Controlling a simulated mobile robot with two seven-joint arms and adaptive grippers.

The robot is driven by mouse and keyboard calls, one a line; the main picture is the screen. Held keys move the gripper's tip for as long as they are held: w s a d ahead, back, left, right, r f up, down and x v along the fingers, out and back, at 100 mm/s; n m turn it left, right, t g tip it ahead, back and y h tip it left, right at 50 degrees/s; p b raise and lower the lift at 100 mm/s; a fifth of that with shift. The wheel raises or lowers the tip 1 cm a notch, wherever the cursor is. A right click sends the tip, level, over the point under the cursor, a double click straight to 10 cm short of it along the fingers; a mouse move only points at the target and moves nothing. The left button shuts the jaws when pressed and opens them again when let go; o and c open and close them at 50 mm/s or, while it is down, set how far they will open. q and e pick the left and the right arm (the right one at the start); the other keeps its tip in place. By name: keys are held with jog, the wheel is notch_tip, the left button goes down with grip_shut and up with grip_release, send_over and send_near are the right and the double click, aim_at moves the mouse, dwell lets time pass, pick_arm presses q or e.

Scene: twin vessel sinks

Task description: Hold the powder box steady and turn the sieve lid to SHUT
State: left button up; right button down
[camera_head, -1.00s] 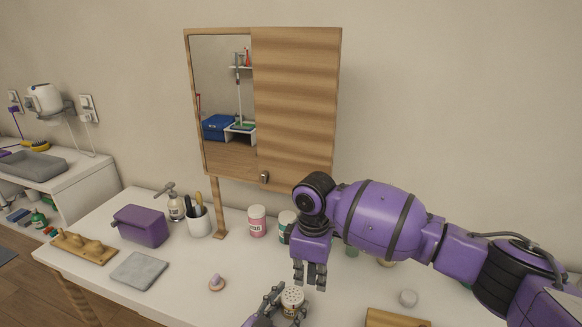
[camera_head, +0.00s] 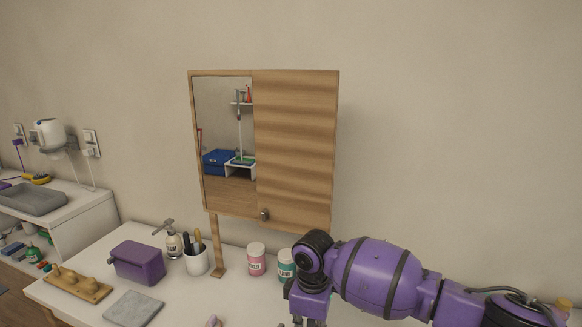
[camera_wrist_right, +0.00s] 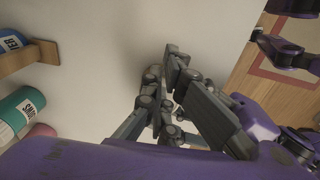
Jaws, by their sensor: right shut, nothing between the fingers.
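The powder box and its sieve lid do not show in either view now; the head view cuts off the counter's front part. My right gripper (camera_head: 303,320) is at the bottom edge of the head view, mostly cut off, below the teal jar. In the right wrist view my right gripper (camera_wrist_right: 164,85) is shut and empty, with its fingertips over bare white surface. My left gripper cannot be made out in the head view.
A pink jar (camera_head: 256,260) and a teal jar (camera_head: 286,264) stand beside my right arm. A mirror cabinet (camera_head: 295,145) stands above.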

jog(key=shift+s+a+f, duration=0.15)
jog(key=shift+s+f, duration=0.05)
jog(key=shift+f, duration=0.45)
jog(key=shift+s+a, duration=0.15)
jog(key=shift+s, duration=0.15)
jog(key=shift+s+a, duration=0.15)
jog(key=shift+s, duration=0.1)
jog(key=shift+s+a+r, duration=0.1)
jog(key=shift+r, duration=0.35)
jog(key=shift+s+d, duration=0.15)
jog(key=shift+d, duration=0.15)
jog(key=shift+r, duration=0.15)
jog(key=shift+d+r, duration=0.15)
jog(key=shift+r, duration=2.7)
